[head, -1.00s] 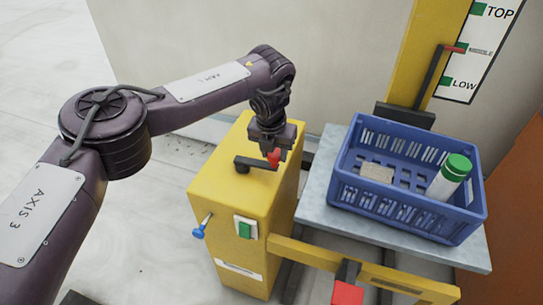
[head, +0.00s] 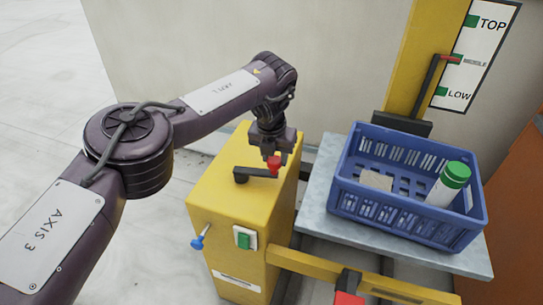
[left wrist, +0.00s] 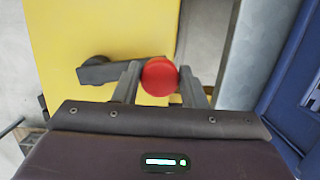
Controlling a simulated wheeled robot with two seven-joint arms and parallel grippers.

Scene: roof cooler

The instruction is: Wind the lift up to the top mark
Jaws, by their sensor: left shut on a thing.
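A crank with a black arm (head: 255,173) and a red knob (head: 274,163) sits on top of a yellow housing (head: 215,190). My left gripper (head: 271,152) reaches down onto the knob and is shut on it. In the left wrist view the red knob (left wrist: 160,77) shows between the two fingers, with the crank arm (left wrist: 103,73) pointing left. The lift platform (head: 316,205) is grey and carries a blue crate (head: 405,213). A red pointer (head: 452,58) on the mast stands at about the middle mark, between LOW (head: 441,91) and TOP (head: 471,20). My right gripper is out of view.
The crate holds a white bottle with a green cap (head: 456,172) and a pale block (head: 376,180). The housing's front has a blue-knobbed lever (head: 199,240) and a green switch (head: 242,239). A yellow beam (head: 310,268) and a red piece (head: 347,298) lie in front of the platform.

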